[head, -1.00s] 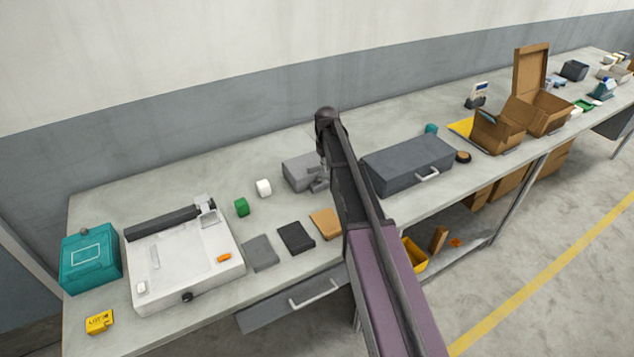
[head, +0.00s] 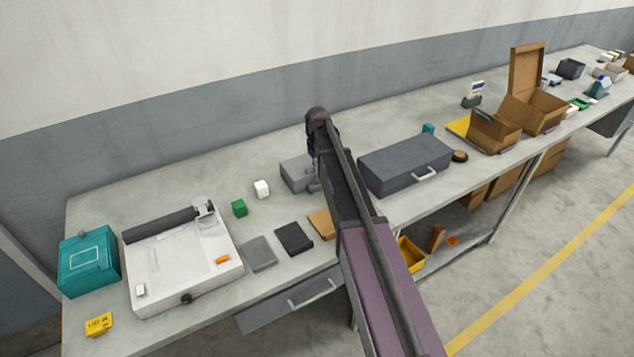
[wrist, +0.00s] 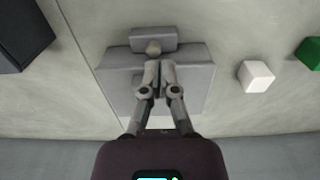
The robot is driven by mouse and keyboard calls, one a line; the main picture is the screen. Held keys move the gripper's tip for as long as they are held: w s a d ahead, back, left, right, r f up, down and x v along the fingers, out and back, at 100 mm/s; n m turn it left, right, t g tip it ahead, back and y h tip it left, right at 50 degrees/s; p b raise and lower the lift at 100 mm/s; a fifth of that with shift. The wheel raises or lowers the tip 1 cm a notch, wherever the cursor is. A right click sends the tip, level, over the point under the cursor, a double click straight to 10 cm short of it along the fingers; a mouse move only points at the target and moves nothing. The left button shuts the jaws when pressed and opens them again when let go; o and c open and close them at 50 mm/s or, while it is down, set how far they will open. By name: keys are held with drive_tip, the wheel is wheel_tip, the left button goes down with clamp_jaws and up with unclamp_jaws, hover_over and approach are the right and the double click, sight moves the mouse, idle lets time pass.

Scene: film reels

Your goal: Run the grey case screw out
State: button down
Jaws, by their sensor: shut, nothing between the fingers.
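A small grey case (head: 296,174) stands on the bench, partly hidden behind my arm in the head view. In the wrist view the grey case (wrist: 195,80) lies under my fingers, with a smaller grey block at its far edge. A round, dull knob (wrist: 153,46), which looks like the screw, shows by that block, just beyond my fingertips. My gripper (wrist: 160,64) is shut and empty, its tips close together over the case. I cannot tell whether the tips touch the knob. In the head view the fingers are hidden behind my arm.
A white cube (head: 262,188) and a green cube (head: 239,208) stand left of the case. A larger dark grey case (head: 405,165) with a handle stands close on the right. Flat tiles, including a black one (head: 294,239), lie in front. The bench behind is clear.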

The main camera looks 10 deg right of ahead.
sight(317, 181)
drive_tip(key=shift+f, duration=0.15)
drive_tip(key=shift+f+b, duration=3.35)
drive_tip(key=shift+b, duration=0.15)
drive_tip(key=shift+w, duration=0.35)
drive_tip(key=shift+w+d, duration=0.15)
drive_tip(key=shift+d, duration=0.5)
drive_tip(key=shift+s, duration=0.2)
drive_tip(key=shift+s+d, duration=0.2)
